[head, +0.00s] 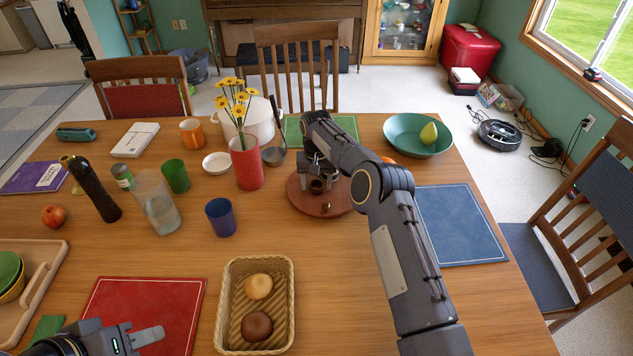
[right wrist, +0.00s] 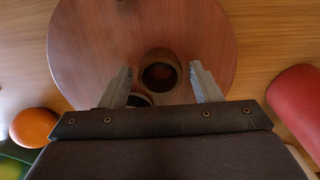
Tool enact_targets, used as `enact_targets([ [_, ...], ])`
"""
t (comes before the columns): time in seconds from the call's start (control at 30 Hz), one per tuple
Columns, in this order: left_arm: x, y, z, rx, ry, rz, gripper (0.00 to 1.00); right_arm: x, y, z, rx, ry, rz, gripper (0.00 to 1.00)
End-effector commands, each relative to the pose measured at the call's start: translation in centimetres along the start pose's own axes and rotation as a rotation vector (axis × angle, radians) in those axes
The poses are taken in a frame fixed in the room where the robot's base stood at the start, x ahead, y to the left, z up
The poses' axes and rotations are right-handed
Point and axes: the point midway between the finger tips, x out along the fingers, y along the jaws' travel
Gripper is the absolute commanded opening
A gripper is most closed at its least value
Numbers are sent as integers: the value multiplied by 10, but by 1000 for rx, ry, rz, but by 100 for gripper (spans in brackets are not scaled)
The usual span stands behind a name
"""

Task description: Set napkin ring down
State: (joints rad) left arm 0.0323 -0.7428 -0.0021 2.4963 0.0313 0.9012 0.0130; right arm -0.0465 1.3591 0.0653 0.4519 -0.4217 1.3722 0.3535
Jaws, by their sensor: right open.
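The napkin ring (right wrist: 160,74) is a small brown ring with a dark hole. It rests on a round wooden board (right wrist: 85,45), and it also shows in the head view (head: 317,187) on that board (head: 308,206). My right gripper (right wrist: 163,84) is open, with one finger on each side of the ring and visible gaps to both. A second dark rounded thing (right wrist: 139,99) sits beside the left finger, partly hidden by the gripper. My left gripper (head: 150,338) is low at the left front of the head view; its jaw opening is unclear.
A red vase with yellow flowers (head: 246,165) stands left of the board. An orange fruit (right wrist: 34,127) is close to the right gripper. A bread basket (head: 226,300) and blue placemat (head: 465,225) are nearby.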

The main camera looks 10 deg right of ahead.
Motion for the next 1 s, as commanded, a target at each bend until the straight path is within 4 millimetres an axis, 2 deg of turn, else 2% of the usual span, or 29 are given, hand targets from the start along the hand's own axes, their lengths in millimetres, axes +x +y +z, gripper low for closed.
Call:
enact_targets([
  [0.17,-1,1,-1,0,0,0,36,-9,0,-1,0,2,0,58],
  [0.23,0,0,0,0,0,0,36,-20,0,-1,1,4,0,58],
  [0.5,0,0,0,0,0,0,36,-79,0,-1,0,4,-1,58],
  [0.7,-5,2,-3,0,0,0,36,-112,0,0,0,2,0,58],
  [1.0,-7,3,-3,0,0,0,36,-125,0,0,0,1,-1,58],
])
